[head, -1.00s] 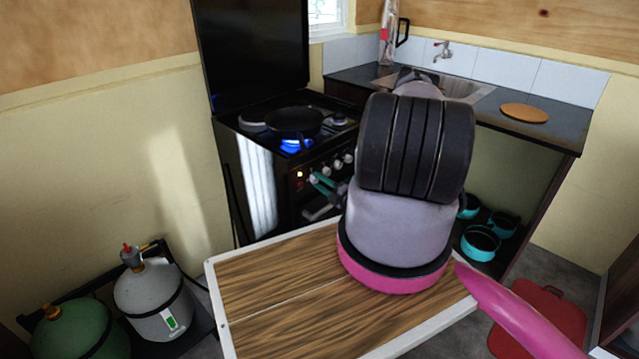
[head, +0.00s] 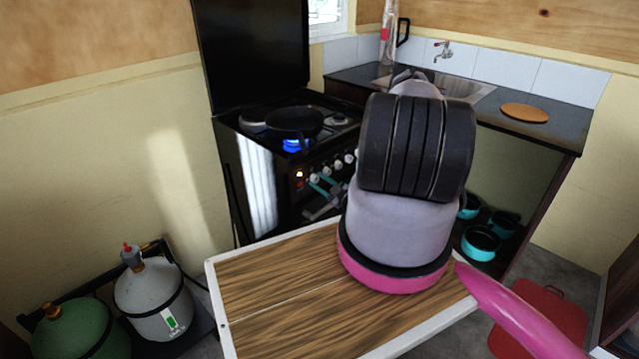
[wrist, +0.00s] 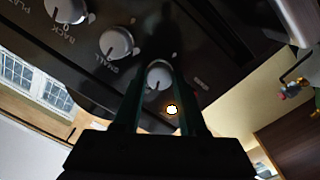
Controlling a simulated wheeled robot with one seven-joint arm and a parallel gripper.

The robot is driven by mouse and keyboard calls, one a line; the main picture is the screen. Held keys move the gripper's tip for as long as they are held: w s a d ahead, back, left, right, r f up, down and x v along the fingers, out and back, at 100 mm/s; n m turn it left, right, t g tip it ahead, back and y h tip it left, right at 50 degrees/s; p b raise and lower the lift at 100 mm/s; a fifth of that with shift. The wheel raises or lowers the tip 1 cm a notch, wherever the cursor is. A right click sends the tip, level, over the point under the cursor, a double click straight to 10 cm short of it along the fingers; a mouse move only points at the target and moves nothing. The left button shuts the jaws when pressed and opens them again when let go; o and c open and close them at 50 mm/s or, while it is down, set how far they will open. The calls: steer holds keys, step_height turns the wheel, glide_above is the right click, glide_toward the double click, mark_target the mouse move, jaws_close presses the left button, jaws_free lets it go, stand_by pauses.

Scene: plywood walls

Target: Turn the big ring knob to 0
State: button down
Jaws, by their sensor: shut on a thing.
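The black stove (head: 262,185) stands ahead with a row of pale round knobs on its front. The big ring knob (wrist: 158,74) sits between the two teal fingers of my gripper (wrist: 159,80) in the wrist view, next to the knob marked SMALL (wrist: 116,43). The fingers are shut on it; its own label and pointer are not readable. In the head view my gripper (head: 321,187) is at the left end of the knob row, partly hidden by my arm.
A lit indicator (head: 299,174) glows beside the gripped knob. Another knob (wrist: 66,10) lies beyond SMALL. The raised black lid (head: 252,45) stands behind the pan. A counter with a sink (head: 470,88) is at right. Gas bottles (head: 152,300) stand at lower left.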

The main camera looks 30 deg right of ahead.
steer(key=shift+s+f+m, duration=0.1)
steer(key=shift+m, duration=2.1)
steer(key=shift+c, duration=2.3)
jaws_free()
steer(key=v, duration=1)
steer(key=shift+s, duration=0.4)
steer(key=shift+s+d, duration=0.1)
